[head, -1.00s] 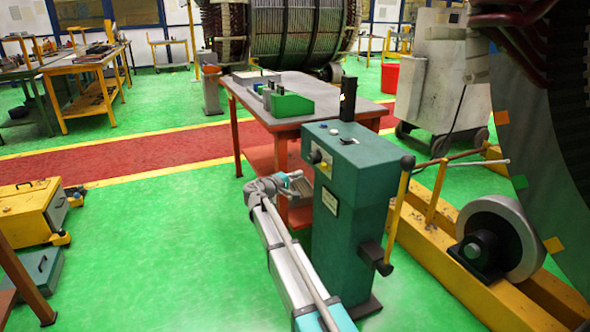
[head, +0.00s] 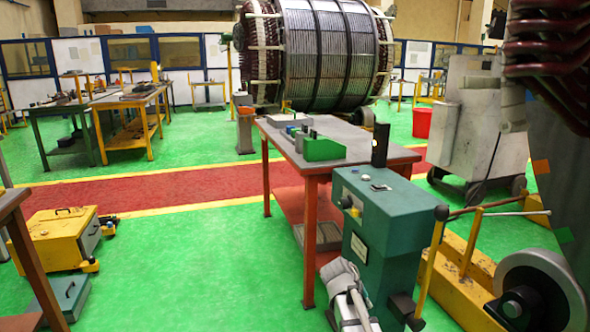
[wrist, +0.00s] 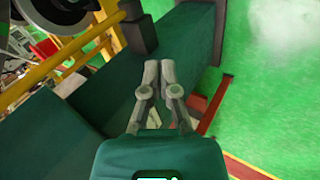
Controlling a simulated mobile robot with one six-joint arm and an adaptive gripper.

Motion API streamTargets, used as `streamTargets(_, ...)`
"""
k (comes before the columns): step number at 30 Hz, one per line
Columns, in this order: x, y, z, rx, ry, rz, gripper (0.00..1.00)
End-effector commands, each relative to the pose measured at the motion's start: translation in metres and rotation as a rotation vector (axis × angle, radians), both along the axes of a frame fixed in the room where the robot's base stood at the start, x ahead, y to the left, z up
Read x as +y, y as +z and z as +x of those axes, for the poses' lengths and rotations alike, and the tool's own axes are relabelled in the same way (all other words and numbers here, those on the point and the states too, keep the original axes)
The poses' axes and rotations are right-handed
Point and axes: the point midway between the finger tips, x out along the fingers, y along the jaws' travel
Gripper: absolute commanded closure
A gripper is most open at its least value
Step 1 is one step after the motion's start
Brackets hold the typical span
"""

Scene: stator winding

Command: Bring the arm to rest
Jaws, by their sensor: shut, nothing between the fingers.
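My gripper (wrist: 158,68) shows in the wrist view with its two grey fingers together and nothing between them. It points along the green control cabinet (wrist: 60,135), whose body fills much of the left and middle of that view. I cannot tell the exact gap between them. In the head view, the grey end section of my arm shows at the bottom, just left of the cabinet (head: 390,215). The fingers cannot be made out there.
A red-legged worktable (head: 390,157) with a green bin (head: 324,149) stands behind the cabinet. Yellow rails (head: 455,285) and a roller wheel (head: 545,285) are at right. A yellow toolbox (head: 55,235) is at left. Green floor (head: 200,260) is clear between.

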Motion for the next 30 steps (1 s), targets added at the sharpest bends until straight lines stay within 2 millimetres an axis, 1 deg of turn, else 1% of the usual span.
streamTargets(1,-0.001,-0.006,-0.024,0.018,-0.02,0.06,1.0)
streamTargets(3,0.003,-0.015,-0.047,0.044,-0.045,0.146,1.0)
streamTargets(6,0.009,-0.023,-0.074,0.077,-0.076,0.257,1.0)
streamTargets(9,0.016,-0.028,-0.095,0.102,-0.095,0.344,1.0)
streamTargets(12,0.022,-0.031,-0.111,0.121,-0.111,0.414,1.0)
streamTargets(18,0.033,-0.034,-0.139,0.153,-0.132,0.529,1.0)
streamTargets(23,0.042,-0.033,-0.157,0.175,-0.144,0.607,1.0)
streamTargets(24,0.042,-0.026,-0.153,0.174,-0.143,0.602,1.0)
streamTargets(30,0.041,-0.009,-0.152,0.173,-0.142,0.599,1.0)
